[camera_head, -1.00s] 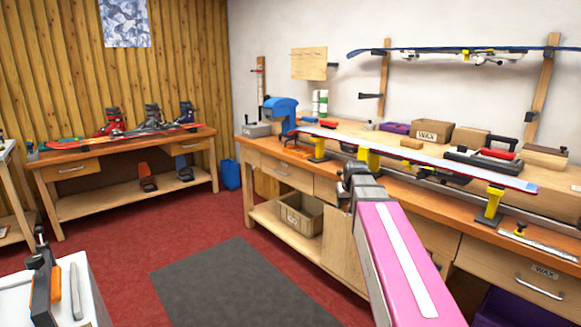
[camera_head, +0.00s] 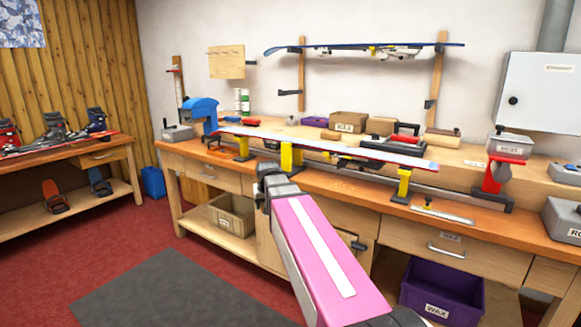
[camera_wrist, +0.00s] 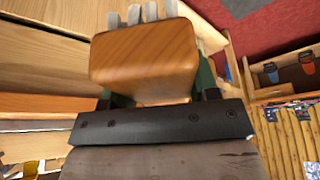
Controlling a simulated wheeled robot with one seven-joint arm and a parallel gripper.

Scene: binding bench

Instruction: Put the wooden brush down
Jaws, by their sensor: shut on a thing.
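The wooden brush (camera_wrist: 145,62) fills the upper middle of the wrist view as a smooth orange-brown block with rounded edges. Pale grey tufts stick out past its far side. My gripper (camera_wrist: 158,98) is shut on it, with dark fingers at its left and right sides. In the head view my gripper (camera_head: 272,182) is in front of the long workbench (camera_head: 330,187), near its front edge in the picture. The brush cannot be made out there, hidden by my gripper and arm.
A ski (camera_head: 320,145) lies across yellow supports on the bench. A tool tray (camera_head: 390,150), a WAX box (camera_head: 347,121) and a red vise (camera_head: 497,172) are near it. A purple WAX bin (camera_head: 440,290) sits below. The bench's front strip has bare stretches.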

